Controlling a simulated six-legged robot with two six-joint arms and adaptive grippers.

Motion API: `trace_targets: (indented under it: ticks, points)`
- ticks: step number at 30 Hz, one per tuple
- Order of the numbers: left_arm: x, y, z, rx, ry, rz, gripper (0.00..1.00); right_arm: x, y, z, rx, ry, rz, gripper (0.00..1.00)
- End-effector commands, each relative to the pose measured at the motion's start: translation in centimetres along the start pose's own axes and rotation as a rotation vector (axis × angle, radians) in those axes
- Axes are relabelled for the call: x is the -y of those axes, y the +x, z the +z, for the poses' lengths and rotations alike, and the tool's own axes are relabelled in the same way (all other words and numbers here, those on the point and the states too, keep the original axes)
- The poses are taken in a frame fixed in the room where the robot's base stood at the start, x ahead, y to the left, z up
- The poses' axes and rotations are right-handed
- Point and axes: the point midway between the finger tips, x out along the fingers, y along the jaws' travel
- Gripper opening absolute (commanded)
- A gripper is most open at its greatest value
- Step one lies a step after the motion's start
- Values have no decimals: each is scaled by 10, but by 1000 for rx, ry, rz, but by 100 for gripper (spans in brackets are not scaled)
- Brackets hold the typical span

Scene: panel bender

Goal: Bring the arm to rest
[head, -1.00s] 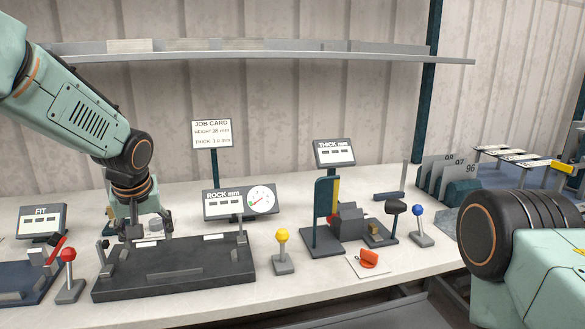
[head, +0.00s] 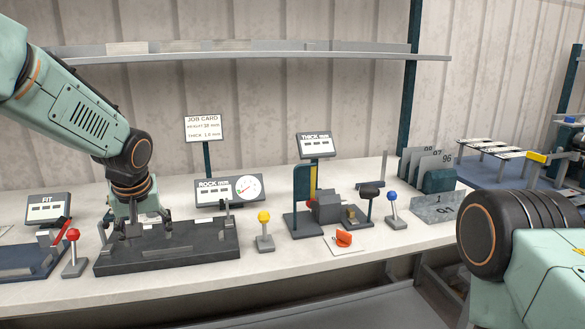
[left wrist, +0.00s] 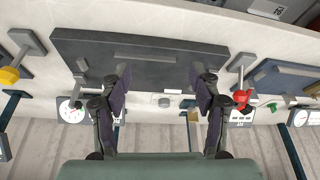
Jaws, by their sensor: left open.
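My left gripper (head: 143,232) points down over the dark rock-gauge plate (head: 180,254). In the left wrist view, its two fingers (left wrist: 161,74) are spread apart with nothing between them. The same plate (left wrist: 150,75) lies below the fingers there; I cannot tell whether the fingertips touch it. My right arm shows only as a black joint and green link at the right of the head view. Its gripper is out of view.
The ROCK display (head: 213,192) stands behind the plate. A red-knob lever (head: 73,252) is left of it and a yellow-knob lever (head: 264,232) right. The THICK gauge (head: 325,207), an orange piece (head: 343,238) and a blue-knob lever (head: 392,209) stand further right.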

Motion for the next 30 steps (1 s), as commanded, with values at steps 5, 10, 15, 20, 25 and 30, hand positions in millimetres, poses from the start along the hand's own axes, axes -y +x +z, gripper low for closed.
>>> trace_targets:
  ticks: [5, 10, 15, 20, 25, 30]
  points:
    - [-15, 1, -15, -79, 80, 66, 63, 0, 0, 0, 0, -1, 0, 40]
    - [-30, 10, -12, -142, 141, 139, 63, 0, 0, 0, 0, -1, 0, 40]
    - [-42, 35, 17, -181, 205, 207, 63, 0, 1, 0, 0, 0, 0, 40]
    - [-41, 90, 92, -170, 271, 253, 63, 0, 6, 0, 0, 0, 0, 40]
    - [-20, 139, 190, -119, 317, 251, 63, 0, 13, 0, 0, -1, 0, 40]
    - [15, 167, 293, -25, 348, 213, 63, 0, 19, 0, 0, -1, 0, 40]
